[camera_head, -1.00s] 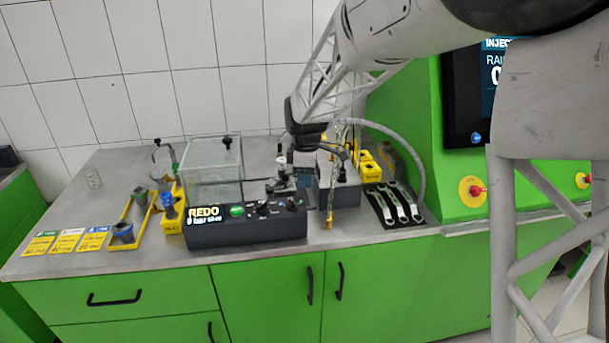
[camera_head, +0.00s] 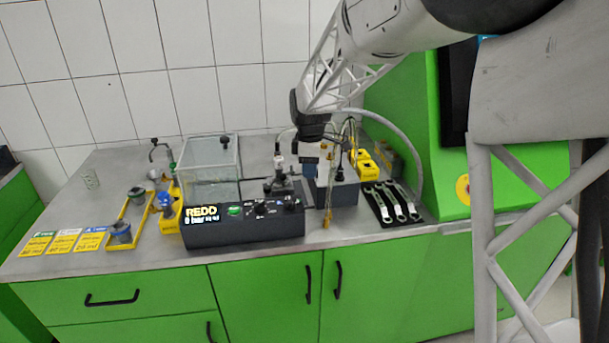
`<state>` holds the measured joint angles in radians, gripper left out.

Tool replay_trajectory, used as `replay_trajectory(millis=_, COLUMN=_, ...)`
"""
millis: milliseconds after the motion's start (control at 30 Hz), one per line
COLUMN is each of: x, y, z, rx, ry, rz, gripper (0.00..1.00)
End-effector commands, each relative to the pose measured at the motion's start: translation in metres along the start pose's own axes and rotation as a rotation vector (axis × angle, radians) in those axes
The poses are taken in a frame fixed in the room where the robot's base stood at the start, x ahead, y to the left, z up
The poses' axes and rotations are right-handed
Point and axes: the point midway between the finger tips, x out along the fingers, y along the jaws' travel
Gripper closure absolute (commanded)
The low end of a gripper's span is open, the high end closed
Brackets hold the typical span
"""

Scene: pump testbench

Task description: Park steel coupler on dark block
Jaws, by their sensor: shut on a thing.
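My gripper (camera_head: 311,154) points down above the left part of the dark block (camera_head: 345,195), at the back of the bench right of the control box. It is shut on a small part that I take to be the steel coupler; the fingers and thin hoses mostly hide it. I cannot tell whether the coupler touches the block.
A control box (camera_head: 245,230) with a lit display and a clear tank (camera_head: 208,165) stand to the left. Wrenches lie on a black mat (camera_head: 376,205) to the right, near yellow holders (camera_head: 366,162). A grey hose (camera_head: 408,145) arches behind. The bench front edge is clear.

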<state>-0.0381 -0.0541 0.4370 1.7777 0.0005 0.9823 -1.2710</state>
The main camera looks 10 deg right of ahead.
Motion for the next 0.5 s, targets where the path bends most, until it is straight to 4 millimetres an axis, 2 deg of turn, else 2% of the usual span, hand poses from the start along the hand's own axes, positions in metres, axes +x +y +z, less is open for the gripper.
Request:
replay_trajectory(millis=300, x=-0.018, y=0.074, z=0.044, rx=0.006, ry=0.001, rz=0.002, gripper=1.0)
replay_trajectory(millis=500, x=-0.026, y=0.105, z=0.067, rx=0.003, ry=0.002, rz=0.002, gripper=1.0)
